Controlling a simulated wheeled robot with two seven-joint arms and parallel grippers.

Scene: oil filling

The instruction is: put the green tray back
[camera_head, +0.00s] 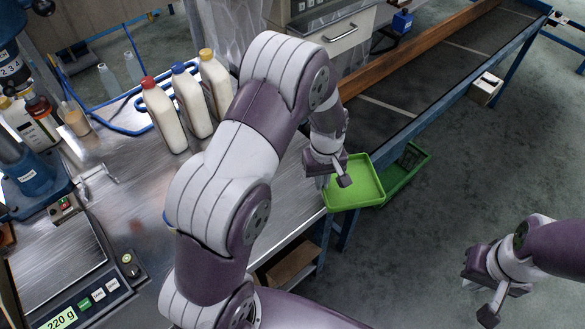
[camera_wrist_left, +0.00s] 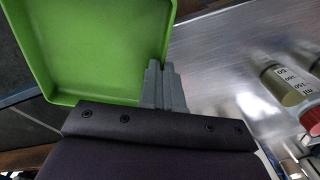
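The green tray (camera_head: 358,188) is a shallow square tray, held out at the right edge of the metal table (camera_head: 285,205). My left gripper (camera_head: 341,176) is at the tray's left side. In the left wrist view the fingers (camera_wrist_left: 160,85) are close together on the wall at a corner of the green tray (camera_wrist_left: 95,45). The tray looks empty in both views. My right gripper (camera_head: 484,290) is empty, over the floor at the lower right, with its fingers apart.
A green crate (camera_head: 408,165) is lower, behind and right of the tray. Several capped bottles (camera_head: 190,105) stand on the table left of my left arm. A scale (camera_head: 75,300) is at the lower left. A conveyor (camera_head: 430,70) runs to the upper right. Floor at the right is clear.

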